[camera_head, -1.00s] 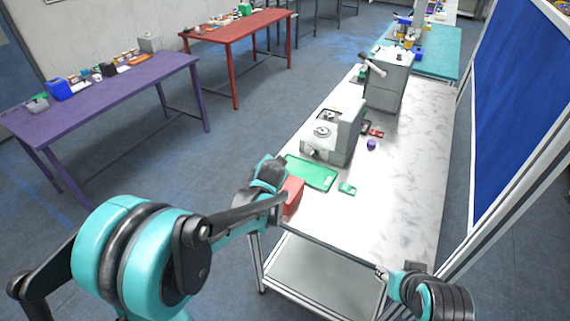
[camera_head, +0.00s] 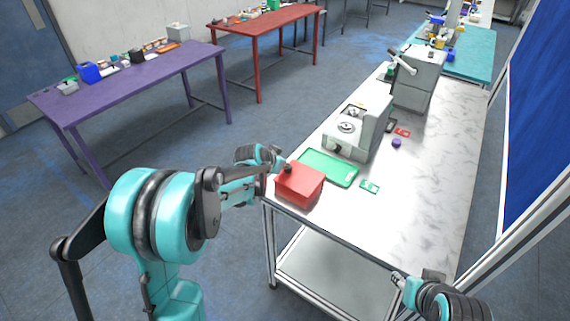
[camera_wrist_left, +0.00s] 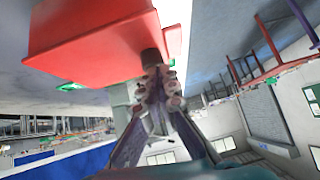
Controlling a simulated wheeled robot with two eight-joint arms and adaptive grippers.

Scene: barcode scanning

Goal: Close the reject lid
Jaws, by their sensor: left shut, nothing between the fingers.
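The red reject box (camera_head: 298,188) stands at the near left corner of the white marbled table. Its red lid appears to lie flat on top, with a dark knob (camera_head: 288,169) near its left side. My left gripper (camera_head: 273,156) is at the box's left edge, close to the knob. In the left wrist view the red box (camera_wrist_left: 90,38) fills the upper left, and the knob (camera_wrist_left: 151,57) is just beyond the shut, empty fingertips (camera_wrist_left: 152,78). I cannot tell whether they touch it. My right gripper (camera_head: 398,281) is low at the table's near right; its fingers are too small to judge.
A green tray (camera_head: 328,168) and a small green card (camera_head: 369,186) lie behind and right of the box. A grey machine (camera_head: 357,128), a purple piece (camera_head: 396,143) and a red card (camera_head: 402,132) are farther back. The table's right side is clear.

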